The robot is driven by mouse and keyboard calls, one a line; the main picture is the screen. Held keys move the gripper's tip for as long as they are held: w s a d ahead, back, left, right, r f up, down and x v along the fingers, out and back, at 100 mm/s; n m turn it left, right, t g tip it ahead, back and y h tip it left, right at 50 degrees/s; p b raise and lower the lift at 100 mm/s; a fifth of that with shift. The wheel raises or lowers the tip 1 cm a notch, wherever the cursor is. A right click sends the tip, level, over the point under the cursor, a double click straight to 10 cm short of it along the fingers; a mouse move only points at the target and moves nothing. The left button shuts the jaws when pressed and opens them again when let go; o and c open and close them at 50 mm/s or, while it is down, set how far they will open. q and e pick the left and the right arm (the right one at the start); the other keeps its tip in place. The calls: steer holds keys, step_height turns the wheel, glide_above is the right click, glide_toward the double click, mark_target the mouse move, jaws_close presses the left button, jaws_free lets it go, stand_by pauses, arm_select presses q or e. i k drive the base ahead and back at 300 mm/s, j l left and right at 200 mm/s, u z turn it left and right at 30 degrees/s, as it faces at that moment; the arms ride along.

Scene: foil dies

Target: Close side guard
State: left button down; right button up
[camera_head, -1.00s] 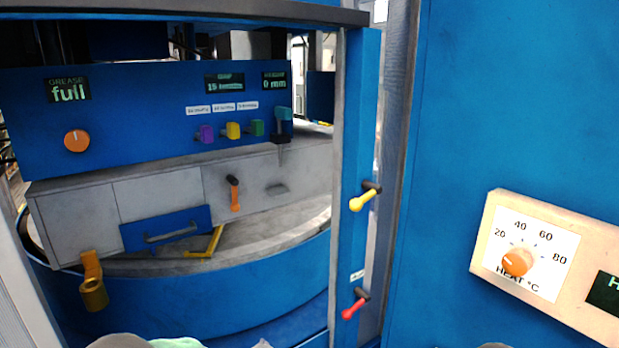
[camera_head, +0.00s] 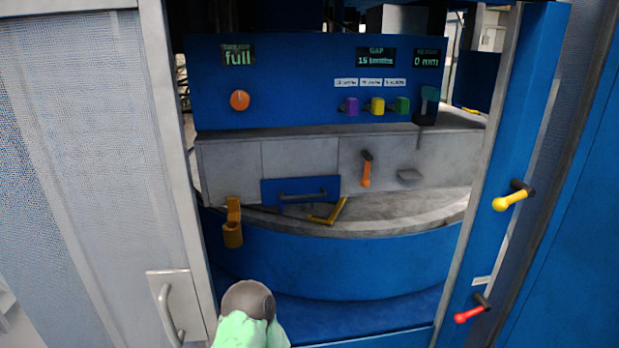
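The side guard, a pale mesh panel (camera_head: 75,130) in a light grey frame, stands at the left of the head view. A plate with a grey bar handle (camera_head: 168,312) sits at its lower right corner. To the right of its frame the blue machine's opening is uncovered. A rounded grey and pale green part, which looks like my own arm, rises from the bottom edge just right of the handle, apart from it in the picture. No gripper fingers can be made out for either arm.
Inside the opening are a blue control panel (camera_head: 300,85) with an orange knob (camera_head: 240,100), grey drawers and a curved blue base (camera_head: 335,262). On the right post, a yellow lever (camera_head: 509,200) and a red lever (camera_head: 471,314) stick out.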

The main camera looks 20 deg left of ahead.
mark_target(186, 300)
steer(key=u, duration=2.45)
